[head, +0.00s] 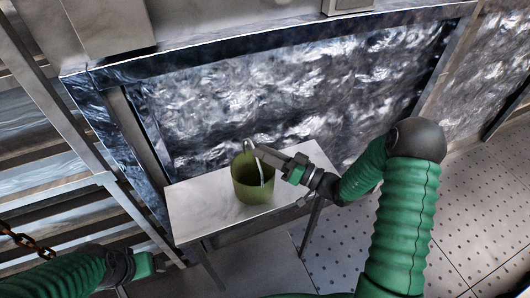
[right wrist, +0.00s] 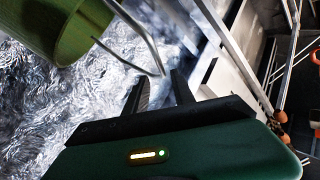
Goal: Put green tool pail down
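The green tool pail (head: 246,190) is upright and looks to be standing on the small pale table (head: 195,213); any gap under it cannot be made out. Its thin grey handle is raised. My right gripper (head: 257,149) is at the pail's upper rim, beside the handle. In the right wrist view the pail (right wrist: 72,35) is at upper left, and its handle reaches to just before the gap between my right fingertips (right wrist: 160,82). The fingers are apart, with no firm hold visible. My left gripper (head: 150,264) shows partly at lower left; its fingers are unclear.
A crumpled, shiny metallic panel (head: 290,90) in a dark frame stands behind the table. A slatted rack (head: 60,190) is at left, with a rusty chain (head: 22,238) near it. Perforated floor plates (head: 470,215) lie open at right. The table's left part is bare.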

